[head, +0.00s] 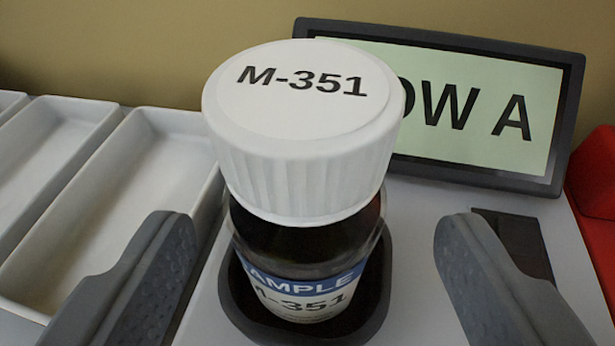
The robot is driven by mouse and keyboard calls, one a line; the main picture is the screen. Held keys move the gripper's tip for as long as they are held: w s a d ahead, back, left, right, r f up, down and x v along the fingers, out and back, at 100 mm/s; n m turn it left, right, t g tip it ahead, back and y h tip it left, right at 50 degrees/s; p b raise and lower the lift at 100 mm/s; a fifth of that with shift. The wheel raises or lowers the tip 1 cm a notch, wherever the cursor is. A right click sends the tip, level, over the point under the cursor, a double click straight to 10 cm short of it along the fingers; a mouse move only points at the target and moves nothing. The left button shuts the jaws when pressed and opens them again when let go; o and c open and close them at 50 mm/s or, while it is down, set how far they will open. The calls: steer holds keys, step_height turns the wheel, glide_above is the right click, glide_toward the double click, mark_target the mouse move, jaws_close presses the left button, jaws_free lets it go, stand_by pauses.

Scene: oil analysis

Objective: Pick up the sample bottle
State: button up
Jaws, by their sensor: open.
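The sample bottle (305,236) is dark, with a white ribbed cap (300,130) marked M-351 and a blue and white label reading "AMPLE" and "M-351". It stands upright in a dark round-cornered holder (238,303) on a light grey surface. My gripper (312,235) is open, with one grey finger to the left of the bottle and one to the right. Both fingers are apart from the bottle, with a gap on each side. The bottle's lower end is hidden in the holder.
Behind the bottle stands a tilted dark-framed display (480,110), partly covered by the cap, showing "OW A". White trays (120,205) with empty compartments lie at the left. A red object (597,170) is at the right edge. A dark flat panel (515,243) lies behind the right finger.

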steer(key=shift+r+b+x, duration=0.15)
steer(key=shift+b+x, duration=0.2)
steer(key=shift+x, duration=0.95)
steer(key=shift+r+b+x, duration=0.15)
steer(key=shift+b+x, duration=0.15)
steer(key=shift+x, duration=1)
steer(key=shift+a, duration=0.15)
steer(key=c, duration=1.2)
steer(key=shift+r, duration=0.1)
